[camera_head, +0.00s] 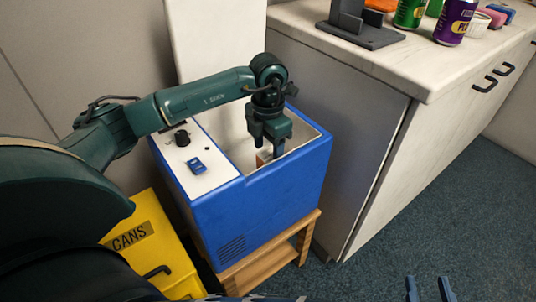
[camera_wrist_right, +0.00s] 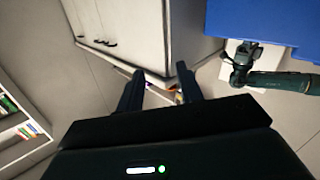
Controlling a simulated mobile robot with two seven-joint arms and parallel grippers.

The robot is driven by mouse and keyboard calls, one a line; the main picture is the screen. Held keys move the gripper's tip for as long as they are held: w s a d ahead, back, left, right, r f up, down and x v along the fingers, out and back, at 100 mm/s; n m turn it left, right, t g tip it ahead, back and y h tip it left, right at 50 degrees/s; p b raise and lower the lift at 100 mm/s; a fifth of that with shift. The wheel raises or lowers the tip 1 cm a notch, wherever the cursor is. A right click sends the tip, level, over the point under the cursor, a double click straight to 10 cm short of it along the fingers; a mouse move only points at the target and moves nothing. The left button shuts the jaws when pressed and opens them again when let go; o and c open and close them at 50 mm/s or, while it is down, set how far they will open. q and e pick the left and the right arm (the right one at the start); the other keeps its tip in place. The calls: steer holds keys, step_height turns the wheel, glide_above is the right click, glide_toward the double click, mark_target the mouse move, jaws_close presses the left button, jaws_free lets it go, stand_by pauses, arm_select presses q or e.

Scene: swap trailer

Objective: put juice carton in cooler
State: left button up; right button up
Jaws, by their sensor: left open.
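The blue cooler (camera_head: 270,200) stands open-topped, with a white panel on its left side. My left gripper (camera_head: 268,152) points down into the cooler's opening, its fingers apart. A small brownish piece (camera_head: 261,159) shows beside the fingertips inside the cooler; it may be part of the juice carton, but the fingers and cooler wall hide most of it. My right gripper (camera_head: 428,291) is at the bottom right, over the floor; its fingers are apart and empty, as the right wrist view (camera_wrist_right: 160,90) also shows.
The cooler rests on a wooden stool (camera_head: 262,272). A yellow CANS bin (camera_head: 165,245) stands left of it. The white counter (camera_head: 400,60) at right holds a grey stand (camera_head: 358,30), a green can (camera_head: 409,14) and a purple can (camera_head: 455,22). The carpet at lower right is clear.

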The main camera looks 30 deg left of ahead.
arm_select(q)
step_height(320, 180, up, 8)
steer(key=shift+f+p, duration=0.15)
steer(key=shift+p, duration=0.6)
arm_select(e)
steer(key=shift+s+d+m+g+h, duration=0.1)
steer(key=shift+d+m+g+h, duration=0.25)
steer(key=shift+g, duration=0.25)
